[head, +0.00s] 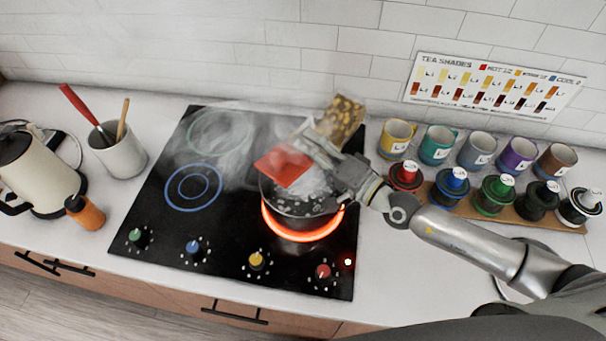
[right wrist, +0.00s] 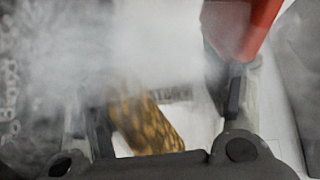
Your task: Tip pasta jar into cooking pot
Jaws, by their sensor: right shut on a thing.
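The pasta jar (head: 341,118) shows a brown-yellow patterned end at the upper right and a red end (head: 283,167) at the lower left. It is tilted, with the red end over the dark cooking pot (head: 291,207). My right gripper (head: 322,158) is shut around the jar's middle, above the pot. In the right wrist view the patterned part (right wrist: 147,122) and the red part (right wrist: 240,28) show by the fingers. The pot holds bubbling, whitish contents and stands on a glowing red burner. Steam blurs the jar; I cannot tell whether pasta is falling. My left gripper is out of view.
The black cooktop (head: 165,225) has coloured knobs at its front. Coloured mugs (head: 437,145) and lidded canisters (head: 495,194) line the right counter, behind and beside my right arm.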

